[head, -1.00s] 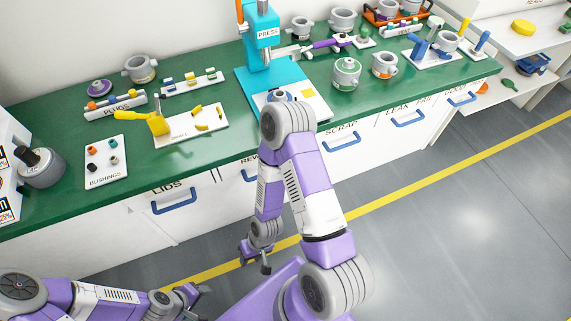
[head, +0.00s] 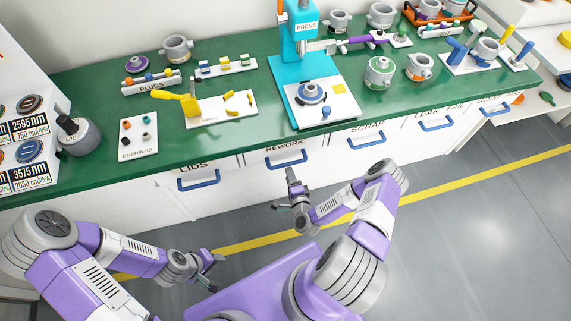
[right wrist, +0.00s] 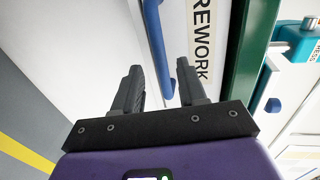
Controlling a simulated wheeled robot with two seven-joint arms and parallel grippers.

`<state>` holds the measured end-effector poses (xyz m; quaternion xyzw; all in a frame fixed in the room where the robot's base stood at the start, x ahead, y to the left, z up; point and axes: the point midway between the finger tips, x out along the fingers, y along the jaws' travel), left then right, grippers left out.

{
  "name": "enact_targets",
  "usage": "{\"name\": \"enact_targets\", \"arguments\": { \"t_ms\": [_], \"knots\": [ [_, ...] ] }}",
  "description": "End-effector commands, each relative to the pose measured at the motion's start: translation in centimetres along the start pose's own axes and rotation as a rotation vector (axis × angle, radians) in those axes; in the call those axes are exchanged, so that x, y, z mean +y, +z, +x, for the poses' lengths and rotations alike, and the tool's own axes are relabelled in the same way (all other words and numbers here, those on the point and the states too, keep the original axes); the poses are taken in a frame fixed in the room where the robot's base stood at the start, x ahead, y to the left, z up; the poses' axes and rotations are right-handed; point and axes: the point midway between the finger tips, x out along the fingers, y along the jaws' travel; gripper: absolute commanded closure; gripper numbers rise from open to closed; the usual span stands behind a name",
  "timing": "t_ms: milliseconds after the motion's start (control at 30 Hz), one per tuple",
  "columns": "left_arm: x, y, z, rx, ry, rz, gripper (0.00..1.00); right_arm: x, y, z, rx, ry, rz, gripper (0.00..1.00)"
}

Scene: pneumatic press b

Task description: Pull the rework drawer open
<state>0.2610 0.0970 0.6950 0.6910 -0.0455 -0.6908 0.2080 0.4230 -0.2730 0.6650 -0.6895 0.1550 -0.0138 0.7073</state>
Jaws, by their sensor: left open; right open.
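The rework drawer is a white front under the green bench, labelled REWORK (head: 285,149), and looks shut. Its blue bar handle (head: 293,161) shows in the head view. My right gripper (head: 287,186) is open and empty, just below and in front of this handle. In the right wrist view the blue handle (right wrist: 160,50) appears between the two dark fingers (right wrist: 158,82), and the fingers look apart from it. The REWORK label (right wrist: 201,40) is to its right. My left gripper (head: 211,272) is open and empty, low above the floor, away from the drawers.
The lids drawer handle (head: 199,180) is to the left and the scrap drawer handle (head: 366,143) to the right. The green bench edge (head: 225,157) overhangs above. A teal press (head: 300,45) stands on the bench. The grey floor (head: 470,240) in front is clear.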

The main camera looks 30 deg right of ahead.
Motion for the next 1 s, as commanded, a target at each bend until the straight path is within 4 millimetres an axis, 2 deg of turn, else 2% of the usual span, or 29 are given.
{"name": "enact_targets", "arguments": {
  "t_ms": [200, 400, 767, 1000],
  "knots": [
    [-0.3, 0.0, 0.8, 0.000, 0.000, 0.000, 0.57, 0.1, 0.1, 3.6, -0.003, -0.003, -0.004, 0.59],
    [-0.4, -0.1, 1.1, 0.000, 0.000, 0.000, 0.57, 0.1, 0.1, 6.0, -0.003, 0.000, -0.004, 0.59],
    [-0.4, -0.1, 1.2, 0.000, 0.000, 0.000, 0.57, 0.0, 0.1, 6.6, -0.005, 0.003, -0.003, 0.59],
    [-0.4, -0.1, 1.2, 0.000, 0.000, 0.000, 0.57, 0.0, 0.1, 6.6, -0.004, 0.002, -0.003, 0.94]
  ]
}}
